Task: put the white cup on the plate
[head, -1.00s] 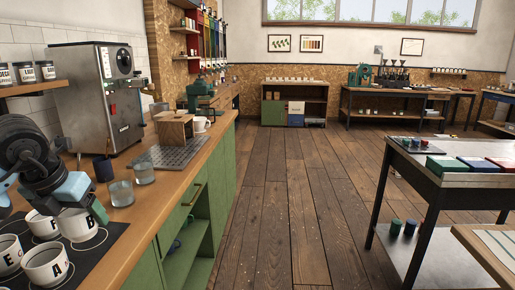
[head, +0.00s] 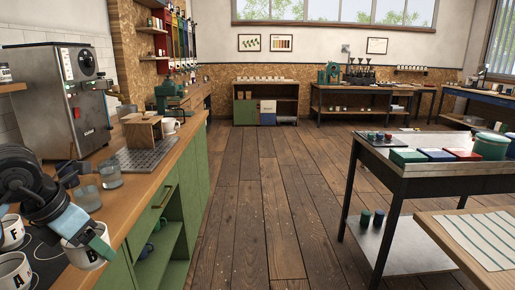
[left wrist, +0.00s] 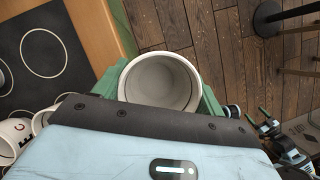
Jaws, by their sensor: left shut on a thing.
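My left gripper (head: 98,243) is shut on a white cup (head: 84,257), at the right edge of the counter in the head view. In the left wrist view the cup (left wrist: 160,82) shows from above, upright and empty inside, between the green fingers. The fingers hide part of its wall. No plate can be made out in either view. A dark arm part with green, seemingly my right gripper (left wrist: 262,120), shows small at the lower right of the left wrist view; its jaws are unclear.
Two glasses (head: 110,175) stand just beyond. A striped cloth (head: 485,238) lies on the table at right. The wooden floor (head: 235,225) between is clear.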

